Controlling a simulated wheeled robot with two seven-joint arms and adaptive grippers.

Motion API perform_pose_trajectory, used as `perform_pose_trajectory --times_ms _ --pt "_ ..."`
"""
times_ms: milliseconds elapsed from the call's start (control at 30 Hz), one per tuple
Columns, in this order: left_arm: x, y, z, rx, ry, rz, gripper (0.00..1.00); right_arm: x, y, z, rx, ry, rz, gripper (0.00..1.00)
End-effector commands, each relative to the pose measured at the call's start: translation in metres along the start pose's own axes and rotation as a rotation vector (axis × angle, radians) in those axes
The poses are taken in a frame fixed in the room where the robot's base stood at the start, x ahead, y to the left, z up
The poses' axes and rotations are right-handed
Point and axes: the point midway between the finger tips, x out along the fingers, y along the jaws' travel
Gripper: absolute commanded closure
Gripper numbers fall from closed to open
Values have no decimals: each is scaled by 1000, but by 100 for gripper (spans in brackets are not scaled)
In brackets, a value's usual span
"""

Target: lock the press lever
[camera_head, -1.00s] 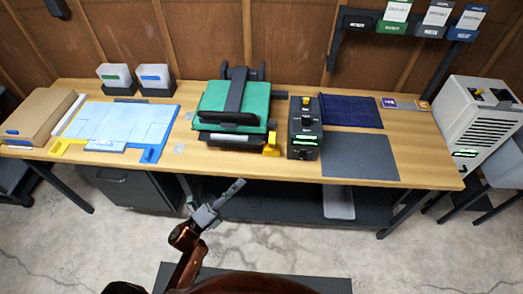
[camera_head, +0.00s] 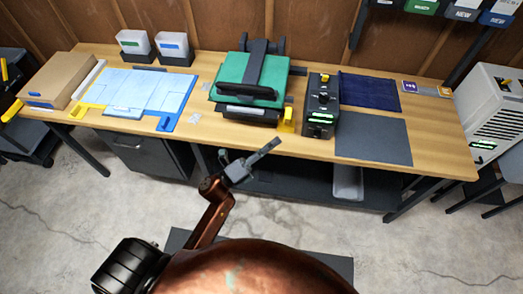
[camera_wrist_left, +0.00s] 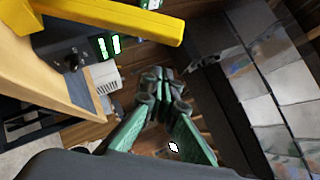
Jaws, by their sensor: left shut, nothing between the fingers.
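The press (camera_head: 230,88) stands on the table with a green top over a dark base. A black lever (camera_head: 246,92) lies low across the front of the top. A yellow piece (camera_head: 288,117) is at the press's right front corner; a yellow bar (camera_wrist_left: 110,18) is close up in the left wrist view, probably the same piece. My left gripper (camera_head: 274,145) is shut and empty, in front of the table edge, just below the yellow piece in the picture and apart from it. Its green fingers (camera_wrist_left: 160,80) meet in the wrist view. My right gripper is not in view.
A black control box (camera_head: 321,105) with green displays stands right of the press; it also shows in the wrist view (camera_wrist_left: 70,60). A grey mat (camera_head: 372,137) and a blue cloth (camera_head: 370,92) lie further right. A blue-and-yellow board (camera_head: 135,95) lies left. The table's front edge is near my gripper.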

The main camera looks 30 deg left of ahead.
Motion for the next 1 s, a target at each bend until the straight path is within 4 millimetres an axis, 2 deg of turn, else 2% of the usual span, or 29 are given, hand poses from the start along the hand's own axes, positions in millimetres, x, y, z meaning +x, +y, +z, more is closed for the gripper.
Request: perform_pose_trajectory --times_ms 100,300,833,1000 --pt "24 -1 1 1 0 -3 100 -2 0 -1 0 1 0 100" --pt "41 0 22 1 0 -1 100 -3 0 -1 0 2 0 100" --pt "46 0 29 -1 -1 1 100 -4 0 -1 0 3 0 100" --pt "46 -3 36 -7 -8 15 100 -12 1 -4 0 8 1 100"
